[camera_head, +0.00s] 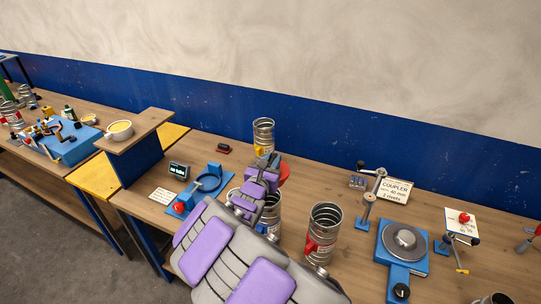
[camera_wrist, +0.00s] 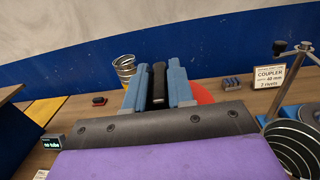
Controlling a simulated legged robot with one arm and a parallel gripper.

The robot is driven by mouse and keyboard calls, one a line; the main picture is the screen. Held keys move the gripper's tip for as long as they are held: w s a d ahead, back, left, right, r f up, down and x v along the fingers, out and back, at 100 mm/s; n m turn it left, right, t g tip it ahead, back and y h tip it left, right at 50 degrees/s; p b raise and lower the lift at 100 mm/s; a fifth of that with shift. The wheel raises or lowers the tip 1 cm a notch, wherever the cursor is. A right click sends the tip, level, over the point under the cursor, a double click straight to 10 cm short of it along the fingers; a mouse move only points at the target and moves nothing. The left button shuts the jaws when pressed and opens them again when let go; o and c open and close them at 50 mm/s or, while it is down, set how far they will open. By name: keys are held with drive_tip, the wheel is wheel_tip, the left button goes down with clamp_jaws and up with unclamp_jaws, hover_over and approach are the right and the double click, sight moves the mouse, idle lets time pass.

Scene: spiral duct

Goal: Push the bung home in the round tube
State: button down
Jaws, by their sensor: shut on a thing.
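My gripper (camera_wrist: 158,80) has blue fingers shut on a black upright grip (camera_wrist: 158,70) in the wrist view. A red disc (camera_wrist: 203,95) shows just behind and right of the fingers; it looks like the bung, though its join to the grip is hidden. In the head view the red disc (camera_head: 284,173) shows beside my gripper (camera_head: 271,163). Metal spiral tubes stand on the bench: one at the back (camera_head: 263,129), one partly hidden by my arm (camera_head: 272,208), and one with a red tag (camera_head: 324,220). I cannot tell whether the disc touches a tube.
A coupler sign (camera_head: 396,190), clamp posts (camera_head: 368,205) and a blue turntable (camera_head: 403,242) stand right. A raised wooden shelf (camera_head: 137,135) is farther left. Bare bench lies behind the tubes.

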drive_tip(key=a, duration=0.1)
drive_tip(key=a+f, duration=0.1)
drive_tip(key=a, duration=0.2)
drive_tip(key=shift+s+f+b, duration=0.15)
drive_tip(key=shift+f+b, duration=0.25)
drive_tip(key=d+f, duration=0.1)
drive_tip(key=d+f+b, duration=0.1)
drive_tip(key=d, duration=0.1)
drive_tip(key=shift+d+f, duration=0.1)
drive_tip(key=shift+f, duration=0.2)
drive_tip(key=shift+d+f+b, duration=0.15)
drive_tip(key=shift+f+b, duration=0.1)
drive_tip(key=shift+b, duration=0.1)
drive_tip(key=shift+f, duration=0.25)
drive_tip(key=shift+a+f, duration=0.25)
drive_tip(key=shift+a, duration=0.55)
drive_tip(key=shift+a+f, duration=0.25)
drive_tip(key=shift+a, duration=0.55)
drive_tip(key=shift+d+r, duration=0.2)
drive_tip(key=shift+d, duration=1.2)
drive_tip(key=shift+a+f, duration=0.1)
drive_tip(key=shift+a, duration=1.55)
drive_tip(key=shift+d, duration=0.8)
drive_tip(key=shift+a, duration=0.8)
drive_tip(key=shift+d+b, duration=0.55)
drive_tip(key=shift+d, duration=1)
